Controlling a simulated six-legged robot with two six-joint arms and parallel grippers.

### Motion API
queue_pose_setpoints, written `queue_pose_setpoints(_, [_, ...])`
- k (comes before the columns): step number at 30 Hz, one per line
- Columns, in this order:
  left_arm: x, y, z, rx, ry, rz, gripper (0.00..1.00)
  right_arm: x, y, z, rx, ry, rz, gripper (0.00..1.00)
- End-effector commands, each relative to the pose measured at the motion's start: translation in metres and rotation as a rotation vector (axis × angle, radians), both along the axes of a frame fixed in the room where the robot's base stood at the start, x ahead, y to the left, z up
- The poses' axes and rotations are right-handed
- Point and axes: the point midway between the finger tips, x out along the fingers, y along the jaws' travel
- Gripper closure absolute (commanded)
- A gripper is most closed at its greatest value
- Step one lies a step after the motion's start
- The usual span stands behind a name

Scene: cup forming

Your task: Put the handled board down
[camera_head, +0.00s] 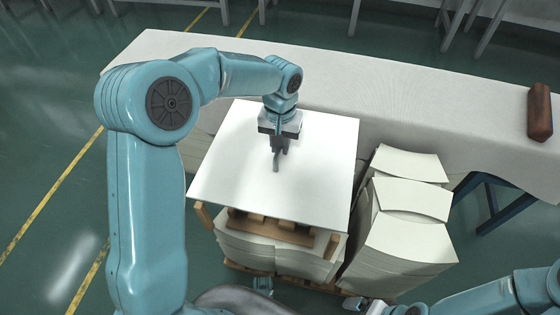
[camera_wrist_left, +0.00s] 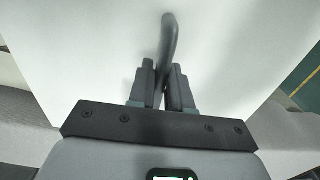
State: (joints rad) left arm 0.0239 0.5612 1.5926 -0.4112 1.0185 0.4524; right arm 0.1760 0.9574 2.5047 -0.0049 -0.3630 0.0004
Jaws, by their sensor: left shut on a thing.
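The handled board (camera_head: 232,165) is a flat white square with a grey upright handle (camera_wrist_left: 169,38). My left gripper (camera_head: 278,146) is over the middle of the board and shut on the handle, which also shows between the fingers in the left wrist view. The board looks about level and lies over a wooden frame (camera_head: 268,225) on a stack of pale sheets (camera_head: 275,255). I cannot tell whether its underside touches the frame. My right gripper (camera_head: 360,304) is only partly in view at the bottom edge, and its jaws are unclear.
Stacks of curved pale sheets (camera_head: 412,198) stand close to the right of the board. A long table with a pale cover (camera_head: 420,95) runs behind, with a brown roll-shaped object (camera_head: 540,112) at its right end. Green floor (camera_head: 50,130) is open at the left.

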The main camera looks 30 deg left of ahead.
Motion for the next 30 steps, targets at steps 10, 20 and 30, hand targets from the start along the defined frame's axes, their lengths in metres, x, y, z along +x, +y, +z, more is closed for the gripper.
queue_pose_setpoints(10, [0.000,0.001,-0.051,0.000,0.000,0.000,1.00,0.000,0.000,-0.016,0.000,0.000,0.000,0.00])
queue_pose_setpoints(20, [0.000,0.001,-0.061,0.000,-0.003,0.001,1.00,0.000,0.000,-0.017,0.000,0.000,0.000,0.00])
queue_pose_setpoints(30, [0.000,0.001,-0.062,0.000,-0.001,0.000,0.55,0.000,0.000,-0.017,0.000,0.000,0.000,0.00])
